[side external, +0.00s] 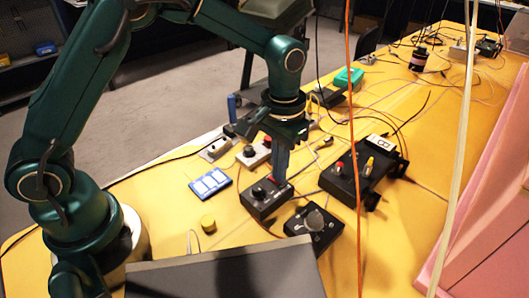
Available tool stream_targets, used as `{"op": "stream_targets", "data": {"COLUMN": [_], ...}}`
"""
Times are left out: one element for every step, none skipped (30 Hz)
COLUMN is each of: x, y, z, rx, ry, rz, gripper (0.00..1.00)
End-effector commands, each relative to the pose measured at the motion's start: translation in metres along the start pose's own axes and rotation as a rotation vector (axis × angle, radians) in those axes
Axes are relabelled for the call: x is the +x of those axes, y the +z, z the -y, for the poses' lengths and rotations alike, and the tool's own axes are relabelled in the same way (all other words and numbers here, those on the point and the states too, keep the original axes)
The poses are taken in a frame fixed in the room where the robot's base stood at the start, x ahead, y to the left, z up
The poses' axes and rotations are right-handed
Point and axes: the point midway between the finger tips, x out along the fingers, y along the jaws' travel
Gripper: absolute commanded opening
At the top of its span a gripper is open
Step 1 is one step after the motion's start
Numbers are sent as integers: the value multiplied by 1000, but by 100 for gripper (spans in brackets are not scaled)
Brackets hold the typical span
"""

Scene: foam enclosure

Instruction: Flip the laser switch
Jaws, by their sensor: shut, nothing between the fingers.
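My gripper (281,172) points straight down over the middle of the yellow table and is shut and empty. Its tip is at or just above the back of a small black box (268,203) with a black knob and a bit of red on top. I cannot tell whether the tip touches it. Which control is the laser switch is not clear in this view. A larger black box (363,176) with red and yellow knobs stands to the right.
A white box with a red button (254,154) is behind. An orange cable (351,120) hangs in front. Pink foam (490,200) stands at the right and a grey box (225,275) at the front.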

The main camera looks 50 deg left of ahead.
Motion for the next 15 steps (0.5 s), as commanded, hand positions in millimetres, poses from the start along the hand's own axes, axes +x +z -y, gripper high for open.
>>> {"op": "stream_targets", "data": {"x": [1,2,2,2,3,4,4,4,3,3,1,-1,-3,-6,-9], "y": [0,0,0,0,0,0,0,0,0,0,0,0,0,-1,-1], "z": [0,0,0,0,0,0,0,0,0,0,0,0,0,0,0], "rx": [0,0,0,0,0,0,0,0,0,0,0,0,0,0,0], "ry": [0,0,0,0,0,0,0,0,0,0,0,0,0,0,0], "rz": [1,1,1,1,1,1,1,0,0,0,-1,-1,-2,-3,-2], "gripper": [0,0,0,0,0,0,0,0,0,0,0,0,0,0,0]}}
